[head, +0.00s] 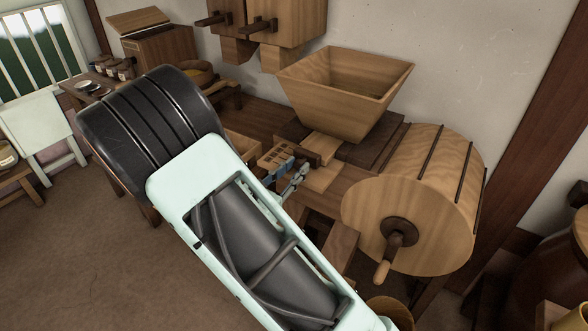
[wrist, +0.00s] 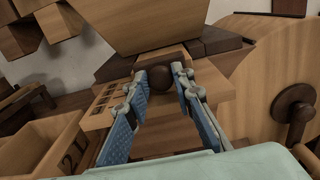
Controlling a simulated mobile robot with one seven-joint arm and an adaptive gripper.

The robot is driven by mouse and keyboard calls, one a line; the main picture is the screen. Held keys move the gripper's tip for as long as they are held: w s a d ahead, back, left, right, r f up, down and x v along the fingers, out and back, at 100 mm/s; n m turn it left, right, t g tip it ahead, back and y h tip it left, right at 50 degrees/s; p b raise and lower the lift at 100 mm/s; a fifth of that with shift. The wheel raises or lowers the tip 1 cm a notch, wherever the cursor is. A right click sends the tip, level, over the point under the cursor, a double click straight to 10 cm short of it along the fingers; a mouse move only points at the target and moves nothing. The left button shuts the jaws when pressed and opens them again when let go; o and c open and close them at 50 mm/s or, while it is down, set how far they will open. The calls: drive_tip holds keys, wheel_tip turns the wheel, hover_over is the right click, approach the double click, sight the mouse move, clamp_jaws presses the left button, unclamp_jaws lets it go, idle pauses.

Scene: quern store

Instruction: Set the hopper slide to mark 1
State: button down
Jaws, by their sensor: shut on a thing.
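The hopper (head: 345,85) is a pale wooden funnel on a dark wooden stand. The hopper slide (head: 322,147) is a pale board below its mouth, and its front part is largely hidden by my gripper. In the wrist view the slide's dark round knob (wrist: 160,78) sits between my fingertips. My gripper (head: 294,174) is shut on this knob; its blue-padded fingers flank it on both sides in the wrist view (wrist: 160,90). A pale plate with dark marks (wrist: 104,98) lies just left of the knob. The mark numbers are too small to read.
A wooden drum (head: 425,200) with a crank handle (head: 384,268) stands close on the right. An open wooden box (wrist: 45,145) is at lower left in the wrist view. Wall bins (head: 265,22) hang behind, left of the hopper. Open floor (head: 70,260) lies at left.

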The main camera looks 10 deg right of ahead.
drive_tip(key=shift+p+v, duration=0.4)
drive_tip(key=shift+v, duration=1)
drive_tip(key=shift+w+d, duration=0.1)
drive_tip(key=shift+d, duration=0.05)
drive_tip(key=c, duration=1.7)
unclamp_jaws()
drive_tip(key=shift+o, duration=0.2)
drive_tip(key=v, duration=1.2)
